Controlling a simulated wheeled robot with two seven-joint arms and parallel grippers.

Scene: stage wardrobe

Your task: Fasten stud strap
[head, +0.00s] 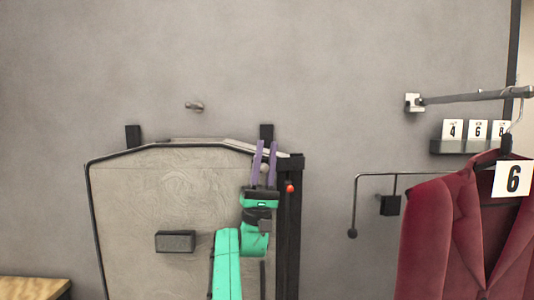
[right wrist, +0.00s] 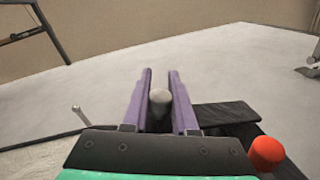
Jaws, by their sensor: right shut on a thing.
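My right gripper (head: 266,146), with purple fingers, is at the upper right corner of a grey patterned panel with a black edge. Its fingers are shut on a small pale grey, round-ended piece (head: 264,168). In the right wrist view this piece (right wrist: 160,100) sits between the fingers (right wrist: 160,72). I cannot tell whether it is the stud or part of a strap. A dark upright strip (head: 291,230) runs down just right of the gripper. A red knob (head: 290,188) is on it and shows in the right wrist view (right wrist: 266,153). My left gripper is not in view.
The grey panel (head: 140,200) carries a dark block (head: 176,241). A small metal peg (head: 195,107) is on the wall above. At right are a maroon jacket (head: 430,240), a wall rail (head: 470,97) and number cards (head: 478,129). A wooden top (head: 30,287) is at lower left.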

